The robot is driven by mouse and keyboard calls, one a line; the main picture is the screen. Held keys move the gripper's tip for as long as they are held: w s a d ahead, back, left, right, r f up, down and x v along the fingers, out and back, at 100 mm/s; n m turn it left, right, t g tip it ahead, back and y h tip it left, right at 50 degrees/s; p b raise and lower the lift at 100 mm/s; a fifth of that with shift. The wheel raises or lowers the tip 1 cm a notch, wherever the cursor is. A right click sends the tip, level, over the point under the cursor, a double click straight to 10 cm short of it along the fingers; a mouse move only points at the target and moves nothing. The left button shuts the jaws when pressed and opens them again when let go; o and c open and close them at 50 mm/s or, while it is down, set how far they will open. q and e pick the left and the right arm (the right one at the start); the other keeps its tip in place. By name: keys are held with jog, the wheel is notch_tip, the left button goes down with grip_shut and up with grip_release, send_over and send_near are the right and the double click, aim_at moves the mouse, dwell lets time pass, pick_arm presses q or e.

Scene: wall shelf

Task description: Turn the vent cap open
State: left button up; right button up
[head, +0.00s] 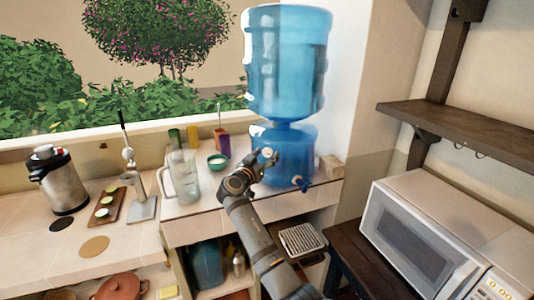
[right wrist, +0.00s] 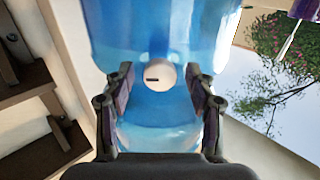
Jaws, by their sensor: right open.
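The vent cap (right wrist: 159,76) is a round white knob with a short dark slot, set on the blue water dispenser (right wrist: 165,115). In the right wrist view the slot lies about level in the picture. My right gripper (right wrist: 160,73) is open, with one finger on each side of the cap and a gap to it on both sides. In the head view the right gripper (head: 262,162) is in front of the blue dispenser base (head: 287,150), and its fingers partly cover the cap there. My left gripper is not in view.
A large blue bottle (head: 288,60) stands on the dispenser, with a tap (head: 300,184) low on its front. A small wooden block (head: 331,167) and microwave (head: 425,235) are on the right.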

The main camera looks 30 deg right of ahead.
jog(key=c, duration=1.1)
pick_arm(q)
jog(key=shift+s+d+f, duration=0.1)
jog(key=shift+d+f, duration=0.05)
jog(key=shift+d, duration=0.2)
pick_arm(e)
jog(key=shift+c, duration=0.2)
